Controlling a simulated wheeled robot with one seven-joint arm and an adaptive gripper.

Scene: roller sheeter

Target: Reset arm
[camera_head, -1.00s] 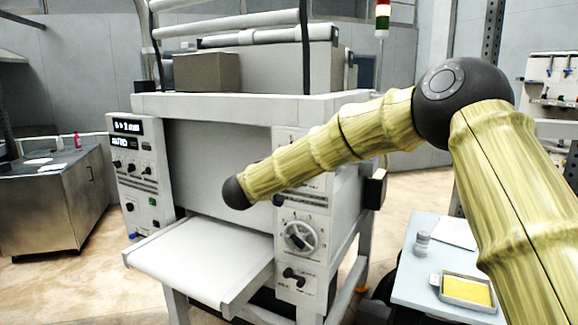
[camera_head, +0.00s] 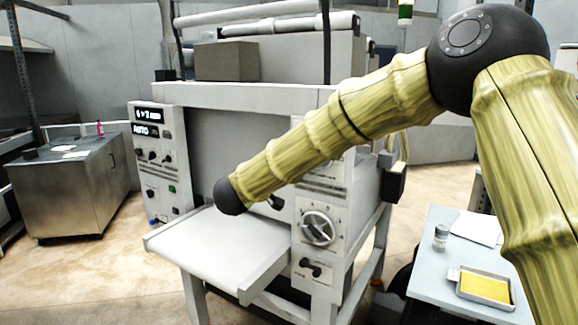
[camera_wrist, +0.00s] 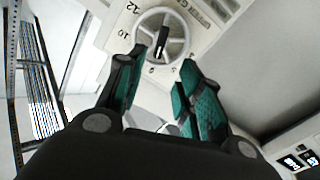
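My arm crosses the right side of the head view, bent at a black elbow joint, its forearm reaching left in front of the roller sheeter (camera_head: 240,95). The black wrist end hangs over the white tray; my gripper is hidden there. In the wrist view my gripper (camera_wrist: 160,66) has its teal-padded fingers apart, with nothing held between them. The round dial (camera_wrist: 178,30) with its black handle lies beyond the fingertips, apparently without contact. A dial (camera_head: 318,228) also shows on the machine's right front panel in the head view.
The white output tray (camera_head: 215,245) sticks out from the machine's front. A side table (camera_head: 425,270) at right bears a yellow-filled tray (camera_head: 484,287) and a small jar (camera_head: 440,236). A steel cabinet (camera_head: 70,195) stands at left. Floor between cabinet and machine is clear.

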